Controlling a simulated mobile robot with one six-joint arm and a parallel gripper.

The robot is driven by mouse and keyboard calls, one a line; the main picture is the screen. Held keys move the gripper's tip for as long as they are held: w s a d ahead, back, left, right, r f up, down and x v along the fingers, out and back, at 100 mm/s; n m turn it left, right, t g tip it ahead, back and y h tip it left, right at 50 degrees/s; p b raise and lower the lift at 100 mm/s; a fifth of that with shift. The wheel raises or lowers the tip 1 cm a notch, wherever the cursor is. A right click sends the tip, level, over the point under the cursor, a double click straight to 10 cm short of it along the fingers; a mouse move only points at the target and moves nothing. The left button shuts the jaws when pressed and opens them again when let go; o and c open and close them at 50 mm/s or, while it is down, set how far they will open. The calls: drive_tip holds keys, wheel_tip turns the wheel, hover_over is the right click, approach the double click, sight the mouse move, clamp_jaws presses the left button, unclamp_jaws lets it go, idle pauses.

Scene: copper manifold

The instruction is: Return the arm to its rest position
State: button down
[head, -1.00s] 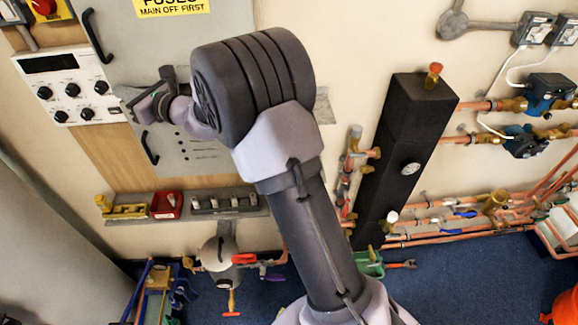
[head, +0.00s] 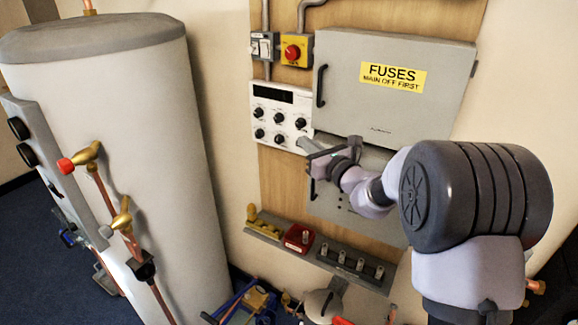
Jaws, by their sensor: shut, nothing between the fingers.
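My arm reaches in from the lower right of the head view, with its large dark elbow joint in front of the wall. My gripper (head: 312,158) is at the arm's far end, pointing left. It is shut and empty. It shows in front of the wall board, just below the right end of the white control panel (head: 280,117) and below the grey fuse box (head: 392,95). Whether it touches either one cannot be told from this view.
A red button on a yellow box (head: 296,50) is above the panel. A shelf (head: 345,268) with a red block (head: 298,238) runs below my gripper. Tools lie on the floor.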

drive_tip(key=s+a+n+g+y+b, duration=0.1)
drive_tip(key=s+a+n+g+b, duration=0.2)
drive_tip(key=s, duration=0.5)
drive_tip(key=s+a+n+g+y+b, duration=0.1)
drive_tip(key=s+a+n+g, duration=0.15)
drive_tip(key=s+n, duration=0.4)
drive_tip(key=s+a+n+g+y+b, duration=0.1)
drive_tip(key=s+a+n+g, duration=0.15)
drive_tip(key=s, duration=0.65)
drive_tip(key=s+d+f+n+g+h+b, duration=0.1)
drive_tip(key=s+d+f+n+h+b, duration=0.15)
drive_tip(key=s+f+n, duration=0.35)
drive_tip(key=s+d+f+n+g+h+b, duration=0.1)
drive_tip(key=s+d+f+n+h, duration=0.15)
drive_tip(key=s, duration=0.65)
drive_tip(key=s+d+f+n+h+b, duration=0.1)
drive_tip(key=s+d+f+n+h, duration=0.1)
drive_tip(key=d, duration=0.3)
drive_tip(key=s+d+f+n+h+b, duration=0.1)
drive_tip(key=s+d+f+n+h, duration=0.1)
drive_tip(key=d, duration=0.4)
drive_tip(key=shift+s+d+f+t+h, duration=0.25)
drive_tip(key=shift+d+f+t+h, duration=0.05)
drive_tip(key=shift+f+h, duration=0.55)
drive_tip(key=shift+n, duration=0.25)
